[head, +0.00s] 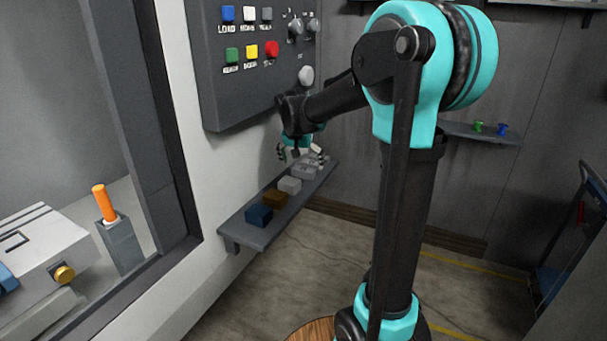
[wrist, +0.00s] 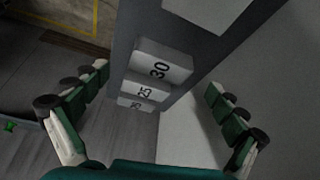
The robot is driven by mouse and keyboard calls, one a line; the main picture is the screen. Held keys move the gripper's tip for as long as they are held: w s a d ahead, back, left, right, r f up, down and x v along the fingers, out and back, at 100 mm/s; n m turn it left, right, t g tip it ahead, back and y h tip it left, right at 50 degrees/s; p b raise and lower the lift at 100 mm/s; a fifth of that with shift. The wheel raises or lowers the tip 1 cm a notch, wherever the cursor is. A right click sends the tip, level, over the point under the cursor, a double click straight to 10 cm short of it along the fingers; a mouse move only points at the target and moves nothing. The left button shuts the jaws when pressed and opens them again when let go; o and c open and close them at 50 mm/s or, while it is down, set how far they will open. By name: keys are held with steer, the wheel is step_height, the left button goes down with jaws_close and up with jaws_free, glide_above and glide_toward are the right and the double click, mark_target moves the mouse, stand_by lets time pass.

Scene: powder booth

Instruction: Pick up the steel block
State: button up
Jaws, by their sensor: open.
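A pale grey stepped block (head: 305,172), which looks like the steel block, sits at the far end of the wall shelf (head: 235,231). In the wrist view the stepped block (wrist: 160,65) lies between the fingers, with dark numbers such as 30 and 25 on its steps. My gripper (head: 302,157) is open and empty just above this block in the head view. In the wrist view the open gripper (wrist: 158,80) has one finger on each side, apart from the block. My fingers partly cover the block in the head view.
A whitish block (head: 289,185), a brown block (head: 274,199) and a blue block (head: 259,215) sit in a row on the shelf. A button panel (head: 260,85) hangs on the wall above. The white wall stands close beside the shelf. Open floor lies on the other side.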

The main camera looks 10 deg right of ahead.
steer(key=shift+x, duration=1.15)
steer(key=c, duration=1.6)
